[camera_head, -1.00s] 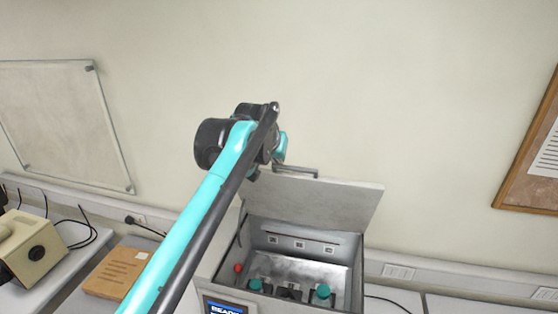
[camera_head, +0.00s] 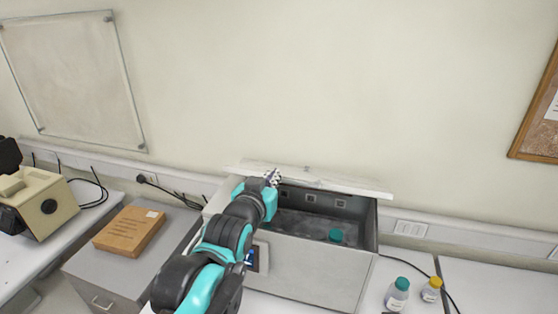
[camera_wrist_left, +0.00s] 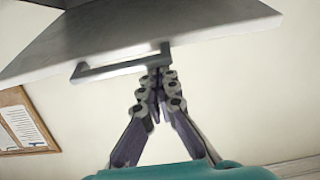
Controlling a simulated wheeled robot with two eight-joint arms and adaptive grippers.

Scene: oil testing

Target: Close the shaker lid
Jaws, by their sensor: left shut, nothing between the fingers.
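The shaker (camera_head: 308,268) is a grey box on the bench in the head view, with a teal-capped bottle (camera_head: 336,235) visible inside. Its lid (camera_head: 340,181) is hinged at the back and tilted partly down over the opening, seen nearly edge-on. In the left wrist view the lid (camera_wrist_left: 200,30) fills the top, with a bar handle (camera_wrist_left: 120,68) at its edge. My left gripper (camera_head: 272,178) is at the left part of the lid. Its fingertips (camera_wrist_left: 158,78) are shut and empty, close to the handle; contact is unclear. My right gripper is out of view.
Two bottles, one teal-capped (camera_head: 397,294) and one yellow-capped (camera_head: 431,289), stand right of the shaker. A brown box (camera_head: 130,231) lies on the cabinet at left, beside a beige device (camera_head: 40,203). The right bench (camera_head: 500,288) is clear.

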